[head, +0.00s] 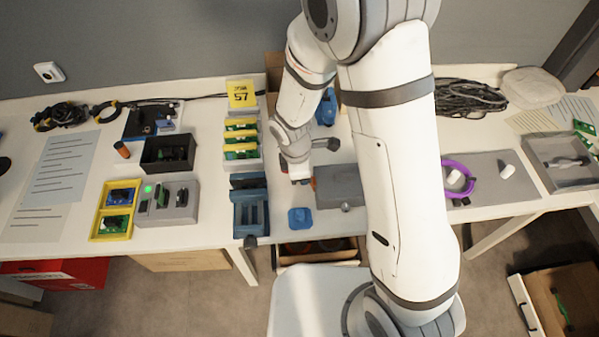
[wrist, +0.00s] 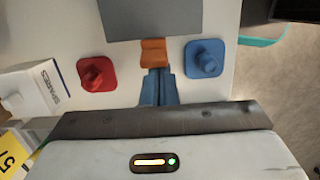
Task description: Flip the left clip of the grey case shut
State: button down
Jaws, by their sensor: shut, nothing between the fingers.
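The grey case (head: 340,186) lies on the table, its right part hidden behind my arm in the head view. Its near edge shows at the top of the wrist view (wrist: 150,18). An orange clip (wrist: 153,52) sticks out from that edge; it also shows as a small orange patch at the case's left side in the head view (head: 314,184). I cannot tell how far the clip is turned. My gripper (wrist: 156,72) is shut and empty, its blue fingertips right at the clip's outer end. Whether they touch it is unclear. In the head view my gripper (head: 300,179) is left of the case.
A blue knobbed block (wrist: 204,58) and a red one (wrist: 96,74) flank the clip, apart from my fingers. The blue block (head: 300,217) sits near the table's front edge. A white box marked SPARES (wrist: 38,88) and a yellow sign (head: 241,94) stand nearby.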

jog(key=shift+d, duration=0.15)
jog(key=shift+a, duration=0.2)
jog(key=shift+r+p, duration=0.6)
jog(key=shift+r, duration=0.2)
jog(key=shift+r, duration=0.1)
notch_tip(320, 180, up, 9)
jog(key=p, duration=0.8)
send_over(314, 182)
jog(key=shift+r, duration=0.1)
